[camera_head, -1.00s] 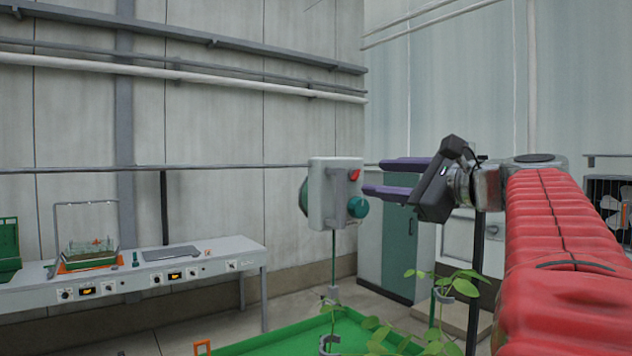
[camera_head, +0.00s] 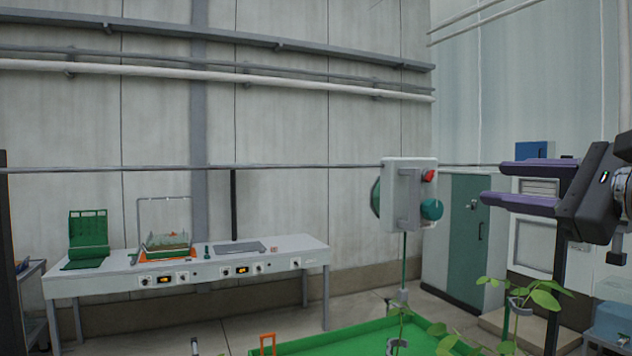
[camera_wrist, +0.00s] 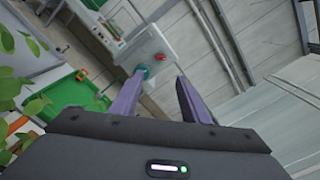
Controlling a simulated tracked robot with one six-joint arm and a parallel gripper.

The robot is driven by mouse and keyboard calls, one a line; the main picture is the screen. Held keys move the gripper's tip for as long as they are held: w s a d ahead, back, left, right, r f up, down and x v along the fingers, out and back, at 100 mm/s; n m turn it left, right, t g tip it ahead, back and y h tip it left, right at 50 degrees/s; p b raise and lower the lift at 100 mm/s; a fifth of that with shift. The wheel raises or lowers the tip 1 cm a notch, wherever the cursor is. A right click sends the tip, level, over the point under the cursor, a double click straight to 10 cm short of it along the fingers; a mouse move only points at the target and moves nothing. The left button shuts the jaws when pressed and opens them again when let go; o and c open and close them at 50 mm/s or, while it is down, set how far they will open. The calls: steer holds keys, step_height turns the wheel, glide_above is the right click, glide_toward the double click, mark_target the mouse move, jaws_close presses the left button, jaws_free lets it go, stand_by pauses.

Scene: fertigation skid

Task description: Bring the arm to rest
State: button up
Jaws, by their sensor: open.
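My gripper (camera_head: 500,184) is at the right side of the head view, with two purple fingers pointing left. The fingers are apart and nothing is between them. In the wrist view my gripper (camera_wrist: 158,78) also shows open and empty, its fingers reaching up toward a grey control box. The grey control box (camera_head: 403,190) has a red knob and a teal knob. In the head view it stands left of the fingertips, with a gap between. Most of my arm is out of the head view.
A green tray (camera_head: 345,338) with leafy plants (camera_head: 530,298) lies below the box. A long grey bench (camera_head: 110,283) with a planted tray rig stands along the back wall at left. A green cabinet (camera_head: 470,240) stands behind my gripper. The air between box and wall looks clear.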

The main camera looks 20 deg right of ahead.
stand_by(0.4)
steer(key=w+a+f+n+g+y, duration=0.2)
steer(key=w+a+f+n+g, duration=0.25)
steer(key=a+f, duration=0.6)
steer(key=w+a+f+n+g+y, duration=0.4)
steer(key=a+f, duration=0.3)
steer(key=f, duration=0.7)
steer(key=s+a+f+n+g+h, duration=0.2)
steer(key=s+a+f+n+h, duration=0.1)
steer(key=s+a+f+n, duration=0.2)
steer(key=s+a+f+n+g+h, duration=0.2)
steer(key=s+a+f+n, duration=0.4)
steer(key=a+f+n, duration=0.3)
step_height(320, 180, down, 7)
steer(key=n+h, duration=0.1)
steer(key=n, duration=0.3)
steer(key=shift+a+r+h, duration=0.15)
steer(key=shift+a+h, duration=0.15)
